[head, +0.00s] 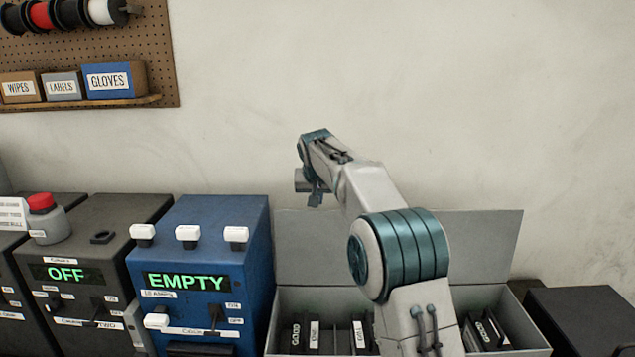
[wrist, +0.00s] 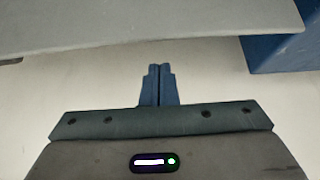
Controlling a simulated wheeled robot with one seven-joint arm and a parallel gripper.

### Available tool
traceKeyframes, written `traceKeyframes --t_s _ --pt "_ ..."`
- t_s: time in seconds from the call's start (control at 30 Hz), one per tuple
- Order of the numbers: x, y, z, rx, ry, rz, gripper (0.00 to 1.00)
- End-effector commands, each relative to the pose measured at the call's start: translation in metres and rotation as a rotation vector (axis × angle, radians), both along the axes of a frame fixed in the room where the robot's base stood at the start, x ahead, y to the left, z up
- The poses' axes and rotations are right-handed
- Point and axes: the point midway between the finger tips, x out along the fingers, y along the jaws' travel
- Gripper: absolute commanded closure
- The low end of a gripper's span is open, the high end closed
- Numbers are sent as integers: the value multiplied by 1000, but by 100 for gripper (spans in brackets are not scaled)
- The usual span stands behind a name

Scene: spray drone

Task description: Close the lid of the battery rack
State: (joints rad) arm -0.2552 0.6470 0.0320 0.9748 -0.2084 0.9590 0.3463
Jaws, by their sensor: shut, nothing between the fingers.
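The battery rack (head: 268,335) is a grey box at the lower right of the head view, with several black batteries standing in it. Its lid (head: 490,235) is open, a flat grey panel standing up at the back. My gripper (head: 316,196) is above the lid's top edge, toward its left end, in the head view. In the wrist view the blue fingers of my gripper (wrist: 158,70) are together and empty. A grey panel, apparently the lid (wrist: 150,25), crosses the top of that view, apart from the fingertips. My arm hides part of the lid and the rack's middle.
A blue machine (head: 200,250) reading EMPTY stands left of the rack; a blue surface, likely the same machine (wrist: 275,55), shows in the wrist view. A dark machine (head: 75,285) reading OFF is further left. A black box (head: 585,320) is at right.

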Motion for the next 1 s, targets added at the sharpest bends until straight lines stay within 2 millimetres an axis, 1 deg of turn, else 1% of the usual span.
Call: traceKeyframes --t_s 0.2,0.4,0.6,1.0 --pt "-22 0 2 -1 0 2 100" --pt "-35 0 3 0 0 0 100" --pt "-40 0 3 0 -1 0 100" --pt "-40 1 2 -1 -3 1 100"
